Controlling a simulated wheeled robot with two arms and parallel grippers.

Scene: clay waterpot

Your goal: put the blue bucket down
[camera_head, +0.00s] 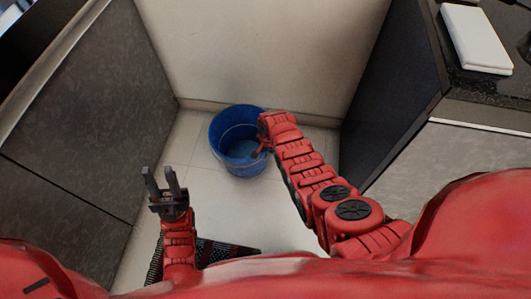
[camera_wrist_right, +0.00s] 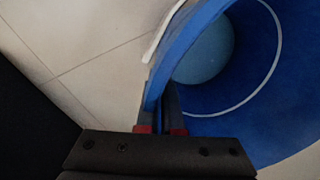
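The blue bucket (camera_head: 225,137) is upright near the back wall, with its open top facing me and a thin pale handle across it. In the right wrist view the bucket (camera_wrist_right: 265,95) fills the right side, with a lighter blue round bottom inside. My right gripper (camera_head: 264,147) is at the bucket's right rim. In its wrist view, the right gripper's fingers (camera_wrist_right: 161,100) sit on both sides of the rim, shut on it. I cannot tell whether the bucket's base touches the floor. My left gripper (camera_head: 161,172) is open and empty, front left of the bucket.
The tiled floor (camera_head: 186,160) around the bucket is clear. Dark cabinets stand on the left (camera_head: 75,140) and right (camera_head: 395,90), with a pale wall (camera_head: 260,50) behind. A white box-like object (camera_head: 475,38) lies on the right counter.

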